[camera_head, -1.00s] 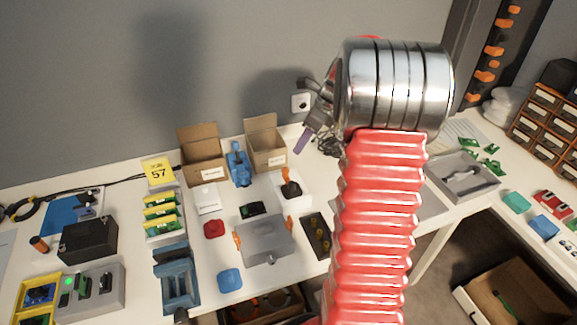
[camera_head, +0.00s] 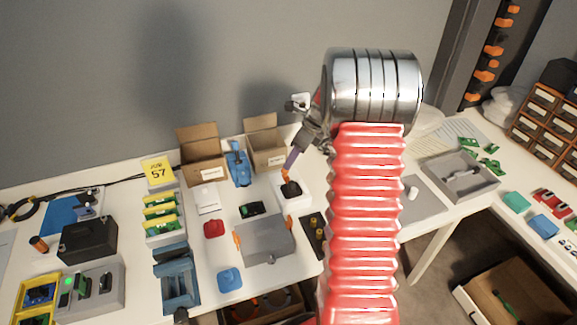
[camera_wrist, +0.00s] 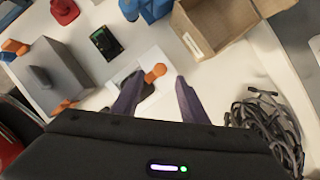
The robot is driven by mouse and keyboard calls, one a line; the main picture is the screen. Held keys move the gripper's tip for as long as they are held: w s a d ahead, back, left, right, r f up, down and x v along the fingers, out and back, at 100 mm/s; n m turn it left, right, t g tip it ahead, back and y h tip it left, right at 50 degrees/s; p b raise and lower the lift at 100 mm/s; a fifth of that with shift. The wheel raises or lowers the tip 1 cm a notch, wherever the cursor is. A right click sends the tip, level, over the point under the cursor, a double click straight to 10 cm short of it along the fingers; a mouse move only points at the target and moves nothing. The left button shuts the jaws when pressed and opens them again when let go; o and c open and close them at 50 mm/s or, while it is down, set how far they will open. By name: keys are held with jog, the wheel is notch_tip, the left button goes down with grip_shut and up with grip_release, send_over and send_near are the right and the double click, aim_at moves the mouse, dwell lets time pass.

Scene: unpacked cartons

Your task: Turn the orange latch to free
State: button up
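An orange lever (camera_head: 285,174) on a black base (camera_head: 291,190) stands on a white plate at the back of the bench. In the wrist view its orange knob (camera_wrist: 155,73) shows at the fingertips, with the dark base left of it. My gripper (camera_wrist: 160,76) is open, its two purple-grey fingers apart and nothing clearly held between them. In the head view my gripper (camera_head: 291,161) is just above the lever; contact cannot be told. A grey box (camera_head: 266,238) in front also has an orange latch (camera_head: 237,240) at its left and another (camera_head: 290,225) at its right.
Two open cartons (camera_head: 203,158) and a blue tool (camera_head: 238,165) stand behind the lever. A black part (camera_head: 253,209) lies left of it. A dark holder (camera_head: 314,236) lies in front. In the wrist view a cable tangle (camera_wrist: 266,130) lies at the right.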

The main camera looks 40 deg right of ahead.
aim_at(286, 175)
jog(key=shift+x, duration=2.7)
